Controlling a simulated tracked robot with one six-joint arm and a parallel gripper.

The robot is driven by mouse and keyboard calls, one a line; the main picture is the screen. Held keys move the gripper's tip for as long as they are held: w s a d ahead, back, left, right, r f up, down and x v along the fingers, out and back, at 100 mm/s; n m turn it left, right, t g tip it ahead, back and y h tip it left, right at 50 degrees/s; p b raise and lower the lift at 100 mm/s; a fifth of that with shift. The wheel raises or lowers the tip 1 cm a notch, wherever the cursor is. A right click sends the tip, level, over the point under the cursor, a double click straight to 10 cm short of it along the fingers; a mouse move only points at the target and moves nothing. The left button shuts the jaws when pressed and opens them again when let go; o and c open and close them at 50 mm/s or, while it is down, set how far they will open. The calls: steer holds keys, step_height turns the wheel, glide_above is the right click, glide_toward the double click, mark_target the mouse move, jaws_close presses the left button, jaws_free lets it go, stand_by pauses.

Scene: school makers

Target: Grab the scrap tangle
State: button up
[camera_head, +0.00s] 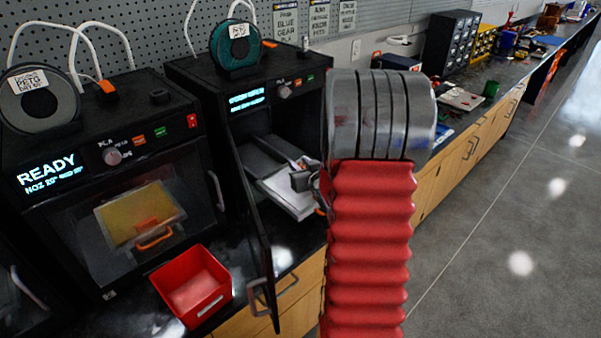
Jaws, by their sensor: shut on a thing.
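My arm, with a red ribbed sleeve and grey rings, stands in front of the open right printer (248,122) and covers much of its right side. My gripper (301,176) shows only in part, as small grey pieces left of the arm. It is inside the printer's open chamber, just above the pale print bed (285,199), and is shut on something. The scrap tangle cannot be made out clearly; what is in the jaws is small and mostly hidden.
The printer's dark door (258,240) hangs open toward me, close left of my arm. A red bin (192,285) sits on the black counter before the closed left printer (115,195). Spools stand on both printers. Open floor (500,230) lies at right.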

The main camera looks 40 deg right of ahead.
mark_target(300, 163)
step_height(300, 163, up, 6)
steer(key=shift+r, duration=0.1)
